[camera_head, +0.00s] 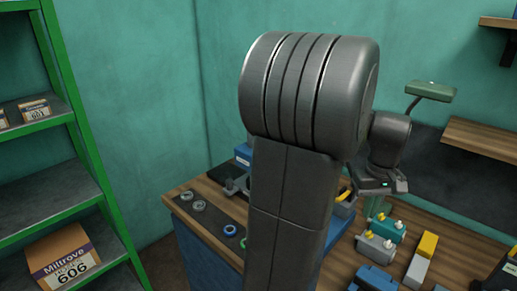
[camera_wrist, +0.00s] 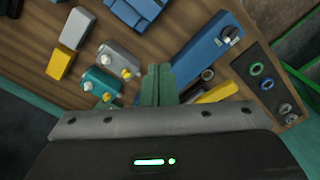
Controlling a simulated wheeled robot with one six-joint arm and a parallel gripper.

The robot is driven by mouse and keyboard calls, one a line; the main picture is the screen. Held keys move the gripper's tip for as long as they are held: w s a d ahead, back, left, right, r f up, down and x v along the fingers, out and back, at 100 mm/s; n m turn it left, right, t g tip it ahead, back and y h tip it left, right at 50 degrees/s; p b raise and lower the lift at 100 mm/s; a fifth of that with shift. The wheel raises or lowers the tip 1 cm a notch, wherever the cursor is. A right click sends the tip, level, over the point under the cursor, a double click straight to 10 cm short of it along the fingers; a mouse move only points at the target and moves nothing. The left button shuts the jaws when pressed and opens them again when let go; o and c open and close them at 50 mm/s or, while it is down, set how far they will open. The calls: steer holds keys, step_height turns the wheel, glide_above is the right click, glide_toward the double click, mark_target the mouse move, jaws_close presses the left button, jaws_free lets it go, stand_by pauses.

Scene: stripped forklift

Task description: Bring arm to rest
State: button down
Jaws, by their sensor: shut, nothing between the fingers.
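My gripper shows in the wrist view (camera_wrist: 158,72) as two green fingers closed together with nothing between them. In the head view my gripper (camera_head: 374,207) points down above the bench, partly behind my dark arm link. The arm is raised and bent in front of the head camera, hiding the middle of the bench.
The wooden bench (camera_head: 440,222) also holds a yellow-and-grey block (camera_head: 422,260), blue parts (camera_head: 374,279) and a dark tray (camera_wrist: 272,95) with several rings. A green-framed shelf (camera_head: 92,160) with cartons (camera_head: 62,262) stands left. Wall shelves (camera_head: 480,138) are at right.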

step_height(320, 180, down, 12)
steer(key=a+b, duration=0.2)
steer(key=b, duration=0.1)
steer(key=shift+w+r+b, duration=0.2)
steer(key=shift+r+b, duration=0.05)
steer(key=shift+b, duration=0.15)
steer(key=shift+r, duration=0.1)
